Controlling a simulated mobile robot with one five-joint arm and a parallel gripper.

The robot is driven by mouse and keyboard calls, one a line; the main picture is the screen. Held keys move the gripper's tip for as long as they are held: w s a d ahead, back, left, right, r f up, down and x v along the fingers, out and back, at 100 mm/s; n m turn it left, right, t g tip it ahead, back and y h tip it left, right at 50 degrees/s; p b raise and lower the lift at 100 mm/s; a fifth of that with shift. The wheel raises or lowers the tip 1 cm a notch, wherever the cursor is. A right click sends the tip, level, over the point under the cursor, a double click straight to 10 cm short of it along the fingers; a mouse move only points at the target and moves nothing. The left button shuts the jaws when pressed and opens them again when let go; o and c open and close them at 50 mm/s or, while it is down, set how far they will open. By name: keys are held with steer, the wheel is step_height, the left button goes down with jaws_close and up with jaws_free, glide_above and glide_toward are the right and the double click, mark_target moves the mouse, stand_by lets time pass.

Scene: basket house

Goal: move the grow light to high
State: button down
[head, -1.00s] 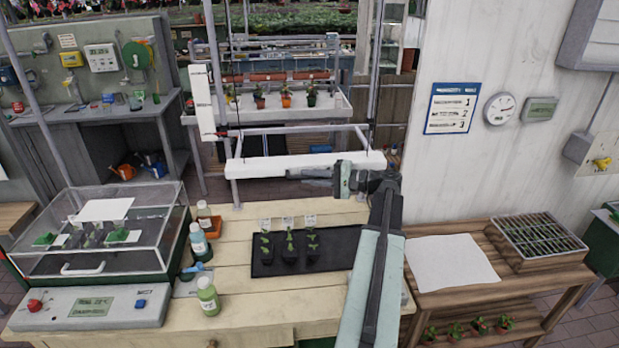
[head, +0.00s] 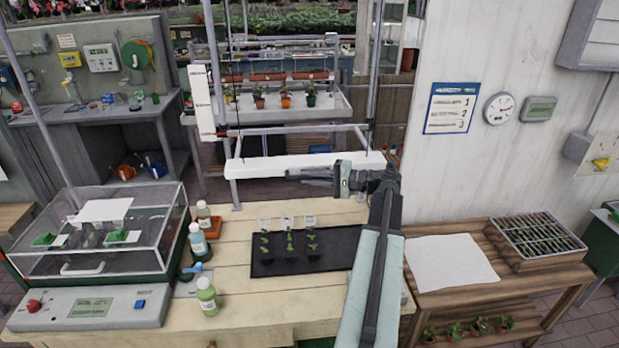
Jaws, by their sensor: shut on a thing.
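The grow light is a long white bar (head: 262,166) hanging level on a frame above the back of the wooden bench. My gripper (head: 318,179) reaches it from the right and is shut on the bar's right half; the exact finger contact is small and hard to make out. A white vertical strip with dark marks (head: 201,102) stands at the left post of the frame; its lettering is too small to read. Below the bar, several seedlings with white labels (head: 288,243) stand on a black tray (head: 340,240).
A clear-lidded propagator (head: 150,237) and several bottles (head: 207,296) stand on the left of the bench. A wooden side table (head: 520,285) with a white sheet (head: 450,262) is at the right, by the white wall. A back shelf of potted plants (head: 335,104) lies behind the light.

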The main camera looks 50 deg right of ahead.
stand_by(0.4)
step_height(320, 180, up, 24)
steer(key=p, duration=2.4)
steer(key=shift+d+r+p, duration=0.15)
steer(key=shift+r+p, duration=0.1)
steer(key=shift+p, duration=0.05)
steer(key=c, duration=1.5)
jaws_free()
steer(key=shift+o, duration=0.2)
steer(key=v, duration=0.7)
steer(key=shift+s, duration=0.35)
steer(key=shift+d, duration=0.15)
